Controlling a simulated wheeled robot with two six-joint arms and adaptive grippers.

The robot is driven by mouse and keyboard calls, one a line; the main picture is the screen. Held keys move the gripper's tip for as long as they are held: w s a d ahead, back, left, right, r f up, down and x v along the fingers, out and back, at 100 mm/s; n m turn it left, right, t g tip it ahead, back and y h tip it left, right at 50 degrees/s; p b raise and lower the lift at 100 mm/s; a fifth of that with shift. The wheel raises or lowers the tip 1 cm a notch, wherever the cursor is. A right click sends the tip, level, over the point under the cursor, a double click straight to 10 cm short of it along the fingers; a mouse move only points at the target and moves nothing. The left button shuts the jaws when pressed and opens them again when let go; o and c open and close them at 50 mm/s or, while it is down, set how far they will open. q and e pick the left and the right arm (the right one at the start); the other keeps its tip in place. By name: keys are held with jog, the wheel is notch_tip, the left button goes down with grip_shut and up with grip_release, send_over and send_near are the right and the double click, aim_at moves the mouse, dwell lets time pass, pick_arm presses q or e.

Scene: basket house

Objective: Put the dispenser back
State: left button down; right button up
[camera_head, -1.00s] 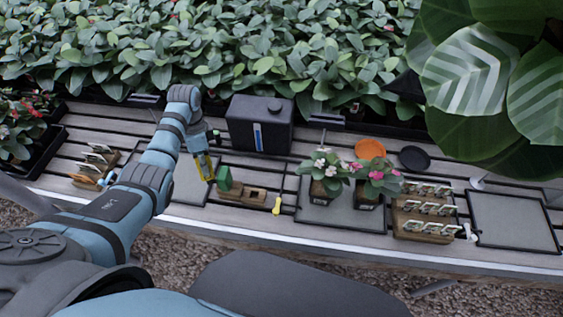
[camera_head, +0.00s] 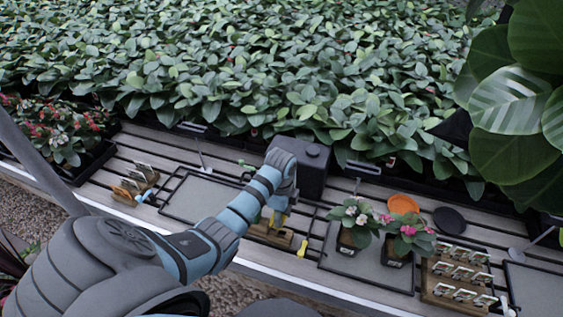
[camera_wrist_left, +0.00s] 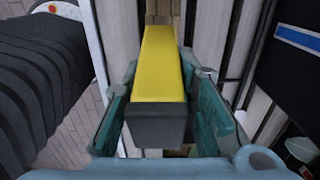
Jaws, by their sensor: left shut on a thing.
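My left gripper (camera_head: 279,210) is shut on a long yellow dispenser with a dark grey end (camera_wrist_left: 160,70). In the left wrist view the teal fingers (camera_wrist_left: 168,118) stand on both sides of it. In the head view the dispenser's yellow part (camera_head: 279,219) points down over a small wooden holder (camera_head: 274,238) on the slatted bench. I cannot tell whether it touches the holder. My arm and gripper hide part of the holder and what stands in it. My right gripper is not in view.
A small yellow tool (camera_head: 303,248) lies right of the holder. Two potted flowers (camera_head: 353,228) stand on a grey mat further right, beside a wooden rack (camera_head: 455,288). The left mat (camera_head: 192,197) is bare.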

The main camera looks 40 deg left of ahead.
pick_arm(q)
jog(key=shift+w+a+f, duration=0.15)
jog(key=shift+w+f, duration=0.15)
jog(key=shift+w, duration=0.15)
jog(key=shift+s+d+r, duration=0.25)
jog(key=shift+d+p, duration=0.3)
jog(key=shift+p, duration=0.1)
jog(key=shift+w+d+p, duration=0.3)
jog(key=shift+d+p, duration=0.05)
jog(key=shift+d, duration=0.35)
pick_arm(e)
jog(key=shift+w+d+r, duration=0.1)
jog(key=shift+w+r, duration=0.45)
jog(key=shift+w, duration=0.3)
pick_arm(q)
jog(key=shift+w, duration=0.1)
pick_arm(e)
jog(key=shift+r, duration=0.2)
